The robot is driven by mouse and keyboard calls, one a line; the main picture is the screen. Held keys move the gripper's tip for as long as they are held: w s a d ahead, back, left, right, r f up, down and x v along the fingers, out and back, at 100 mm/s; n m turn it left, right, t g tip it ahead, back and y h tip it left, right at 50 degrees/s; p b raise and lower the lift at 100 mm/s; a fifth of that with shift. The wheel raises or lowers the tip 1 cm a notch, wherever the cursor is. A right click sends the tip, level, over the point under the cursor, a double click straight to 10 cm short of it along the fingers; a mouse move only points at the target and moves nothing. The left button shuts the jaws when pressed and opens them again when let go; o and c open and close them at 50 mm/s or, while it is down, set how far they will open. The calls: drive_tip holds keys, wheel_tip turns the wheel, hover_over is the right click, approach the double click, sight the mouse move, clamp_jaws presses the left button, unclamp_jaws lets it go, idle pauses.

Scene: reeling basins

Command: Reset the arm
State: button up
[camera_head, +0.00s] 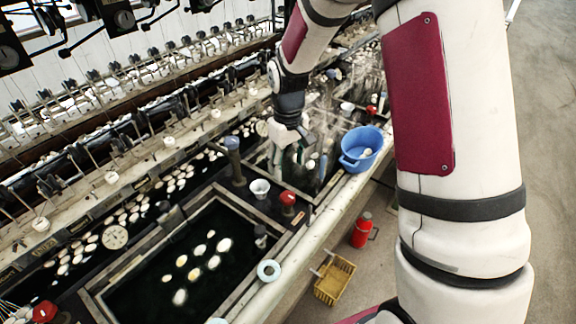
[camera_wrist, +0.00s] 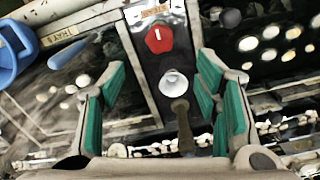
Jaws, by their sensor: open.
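My gripper (camera_head: 292,158) hangs from my arm over the far basin in the head view, left of the blue tub. In the wrist view my gripper (camera_wrist: 165,95) shows two green-padded fingers spread wide apart, with nothing held between them. Beyond the gap I see a red knob (camera_wrist: 159,40), a small white cup (camera_wrist: 173,82) and a dark brown handle (camera_wrist: 182,125) on the basin surround. They look apart from the fingers. My arm hides part of the bench at the back in the head view.
The near dark basin (camera_head: 100,295) holds floating pale cocoons. A blue tub (camera_head: 361,148) stands on the bench edge. On the floor are a red flask (camera_head: 362,230) and a yellow basket (camera_head: 335,278). Reeling machinery (camera_head: 120,100) lines the left. Bare floor lies at right.

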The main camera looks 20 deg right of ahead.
idle(0.5)
drive_tip(key=s+r+m+t, duration=0.1)
drive_tip(key=s+r, duration=0.3)
drive_tip(key=r, duration=0.4)
drive_tip(key=s+r+m+t, duration=0.1)
drive_tip(key=s+r+t, duration=0.1)
drive_tip(key=s+r, duration=0.5)
drive_tip(key=s+r+m+t, duration=0.1)
drive_tip(key=s+r+t, duration=0.1)
drive_tip(key=s+r, duration=0.7)
drive_tip(key=s, duration=0.4)
drive_tip(key=shift+r+m+t, duration=0.3)
drive_tip(key=shift+s, duration=0.15)
